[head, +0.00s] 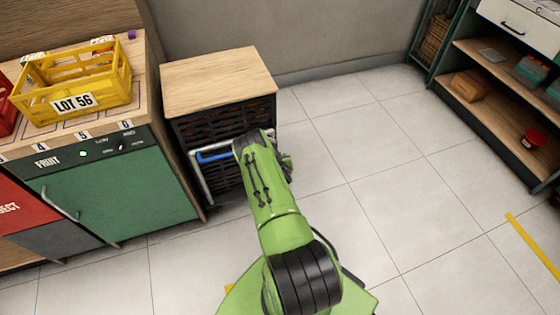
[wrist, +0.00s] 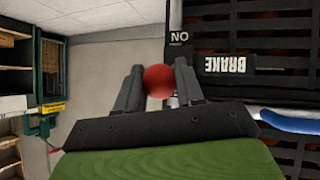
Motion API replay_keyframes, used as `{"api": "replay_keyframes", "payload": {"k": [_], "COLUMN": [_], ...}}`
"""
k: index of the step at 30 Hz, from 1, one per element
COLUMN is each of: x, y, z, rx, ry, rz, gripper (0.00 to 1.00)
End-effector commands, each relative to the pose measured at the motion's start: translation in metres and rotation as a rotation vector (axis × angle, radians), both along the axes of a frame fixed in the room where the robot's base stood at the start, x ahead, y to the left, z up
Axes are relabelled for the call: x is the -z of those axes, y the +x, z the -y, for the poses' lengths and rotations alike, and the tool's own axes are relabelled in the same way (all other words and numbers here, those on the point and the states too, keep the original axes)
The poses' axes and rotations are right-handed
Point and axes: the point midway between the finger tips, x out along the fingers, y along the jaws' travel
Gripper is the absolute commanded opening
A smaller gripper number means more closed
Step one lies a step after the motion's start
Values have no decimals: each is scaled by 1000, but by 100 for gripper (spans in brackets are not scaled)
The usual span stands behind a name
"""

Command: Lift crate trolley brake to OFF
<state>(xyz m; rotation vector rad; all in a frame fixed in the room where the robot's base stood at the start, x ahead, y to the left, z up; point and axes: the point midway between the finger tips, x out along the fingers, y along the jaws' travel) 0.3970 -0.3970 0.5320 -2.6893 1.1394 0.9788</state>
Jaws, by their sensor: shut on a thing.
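My gripper (wrist: 158,74) is shut on a red ball knob (wrist: 159,82), the brake knob, seen between its two fingers in the wrist view. A label reading ON upside down (wrist: 179,37) is just right of the knob. A black BRAKE plate (wrist: 231,63), also upside down, is further right on the dark slatted trolley front. No OFF label shows. In the head view the trolley (head: 220,82) has a wooden top and dark slatted sides. My green arm covers the knob and most of the gripper there.
A blue bar (head: 214,156) crosses the trolley front near my arm; it also shows in the wrist view (wrist: 292,122). A counter with a yellow LOT 56 crate (head: 72,85) stands left. Shelves (head: 510,90) stand far right. The tiled floor between is clear.

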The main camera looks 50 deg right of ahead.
Motion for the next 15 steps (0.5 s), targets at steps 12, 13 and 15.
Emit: {"api": "replay_keyframes", "payload": {"k": [12,13,15], "x": [-7,-7,-7], "y": [3,3,3], "z": [2,2,2], "rx": [0,0,0], "ry": [36,36,36], "rz": [-60,-61,-60], "gripper": [0,0,0]}}
